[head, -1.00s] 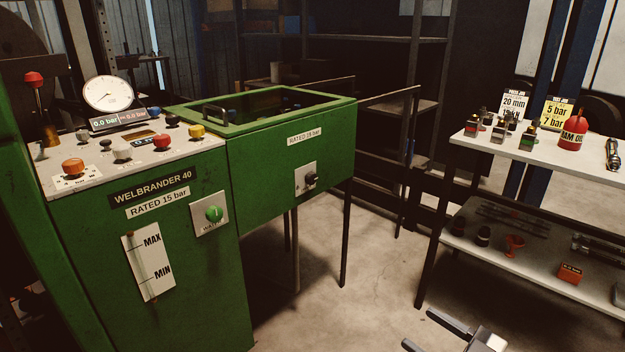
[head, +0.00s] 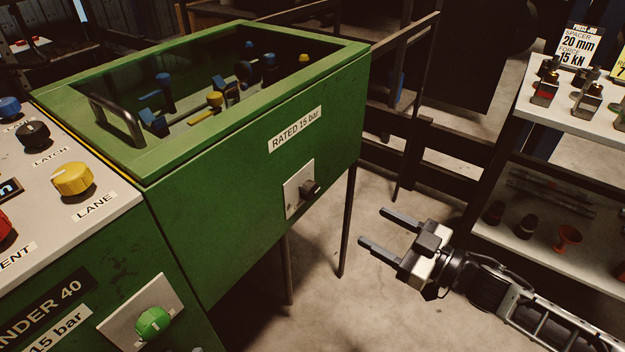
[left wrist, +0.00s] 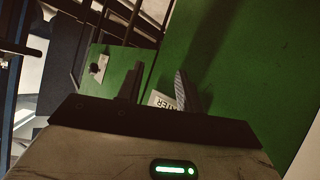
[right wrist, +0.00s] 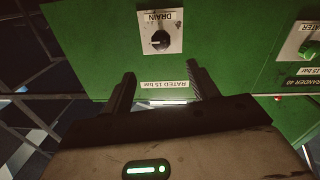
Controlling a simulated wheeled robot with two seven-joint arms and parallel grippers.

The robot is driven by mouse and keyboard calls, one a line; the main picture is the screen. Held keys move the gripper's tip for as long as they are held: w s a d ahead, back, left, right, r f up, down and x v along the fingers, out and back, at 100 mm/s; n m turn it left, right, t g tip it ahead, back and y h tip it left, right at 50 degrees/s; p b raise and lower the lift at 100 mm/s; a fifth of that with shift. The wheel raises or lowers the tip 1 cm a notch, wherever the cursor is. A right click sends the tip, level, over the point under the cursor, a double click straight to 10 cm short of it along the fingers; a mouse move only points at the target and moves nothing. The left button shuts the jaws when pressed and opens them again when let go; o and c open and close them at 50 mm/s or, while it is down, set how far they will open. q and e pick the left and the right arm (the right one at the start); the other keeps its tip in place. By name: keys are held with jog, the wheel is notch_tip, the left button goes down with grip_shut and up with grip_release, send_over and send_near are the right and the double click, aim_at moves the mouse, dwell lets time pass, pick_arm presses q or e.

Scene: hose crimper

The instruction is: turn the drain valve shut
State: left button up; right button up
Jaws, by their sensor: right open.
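The drain valve (head: 309,188) is a small dark knob on a pale plate on the front of the green cabinet. In the right wrist view the knob (right wrist: 160,40) shows upside down under the word DRAIN, with a pale mark on its left side. A small plate with a dark knob (left wrist: 97,68) also shows in the left wrist view. My right gripper (head: 373,228) is open and empty, right of and below the valve, apart from it. My left gripper (left wrist: 155,90) is open and empty near a green panel; it is outside the head view.
A green water knob (head: 152,322) sits on the console at lower left. The control panel holds a yellow lane knob (head: 72,178). A shelf table (head: 545,130) with small parts stands at right. Cabinet legs (head: 347,225) stand near my right gripper; the floor between is clear.

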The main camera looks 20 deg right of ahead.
aim_at(314, 193)
pick_arm(q)
jog(key=f, duration=0.1)
jog(key=b, duration=0.1)
jog(key=f, duration=0.1)
jog(key=shift+s+d+f+g, duration=0.15)
jog(key=shift+d+f+g, duration=0.15)
jog(key=shift+f, duration=0.05)
pick_arm(e)
jog(key=x, duration=1.4)
jog(key=shift+w+a, duration=0.15)
jog(key=shift+a, duration=0.05)
jog(key=shift+c, duration=0.3)
jog(key=c, duration=0.9)
